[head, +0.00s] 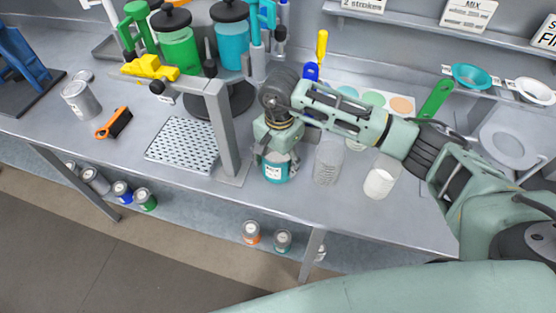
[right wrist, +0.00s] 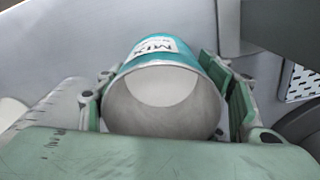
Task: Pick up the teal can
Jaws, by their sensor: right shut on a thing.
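The teal can (head: 275,172) stands on the grey bench below the right arm, with a white label on its side. In the right wrist view the teal can (right wrist: 165,85) shows its round pale end, with part of the label reading MIX. My right gripper (head: 277,158) is around the can near its top, its fingers shut on it from two sides. In the right wrist view the fingers of the right gripper (right wrist: 165,95) lie left and right of the can. Whether the can is touching the bench is hard to tell. My left gripper is not in view.
A grey metal post (head: 222,130) stands just left of the can. A perforated tray (head: 183,144) lies further left. A mesh cup (head: 328,162) and a white cup (head: 381,179) stand to the right. The bench front (head: 300,205) is clear; several cans sit on the lower shelf (head: 190,195).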

